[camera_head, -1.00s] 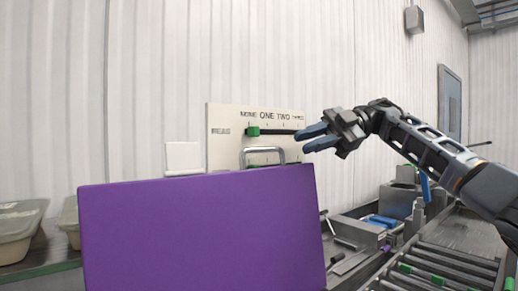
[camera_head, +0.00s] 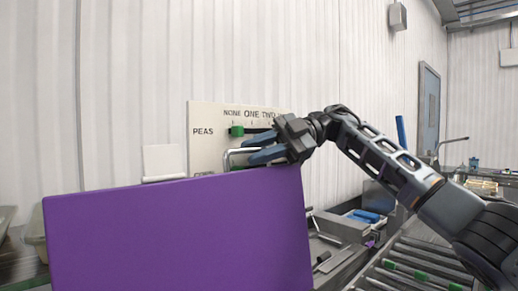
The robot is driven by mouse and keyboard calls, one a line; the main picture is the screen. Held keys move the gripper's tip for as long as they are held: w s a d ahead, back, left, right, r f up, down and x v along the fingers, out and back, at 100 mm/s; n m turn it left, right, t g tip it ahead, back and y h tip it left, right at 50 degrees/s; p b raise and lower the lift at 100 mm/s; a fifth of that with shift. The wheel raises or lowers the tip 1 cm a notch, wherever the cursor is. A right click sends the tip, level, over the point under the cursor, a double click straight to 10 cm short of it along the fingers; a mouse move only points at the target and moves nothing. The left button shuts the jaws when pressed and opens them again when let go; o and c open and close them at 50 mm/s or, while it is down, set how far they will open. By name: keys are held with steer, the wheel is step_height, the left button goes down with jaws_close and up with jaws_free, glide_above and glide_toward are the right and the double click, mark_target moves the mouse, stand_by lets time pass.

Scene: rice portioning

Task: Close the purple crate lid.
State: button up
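The purple crate lid (camera_head: 180,235) stands raised, its broad flat face filling the lower left of the head view. A metal handle (camera_head: 232,155) shows just above its top edge; I cannot tell what it belongs to. The crate body is not visible.
A white panel (camera_head: 204,150) marked PEAS, with a green slider knob (camera_head: 236,131), stands behind the lid. A roller conveyor (camera_head: 415,262) runs at the lower right, with metal fixtures beside it. Pale tubs (camera_head: 37,235) sit at the far left.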

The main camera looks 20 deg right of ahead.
jaws_close()
steer(key=shift+s, duration=0.15)
stand_by(0.4)
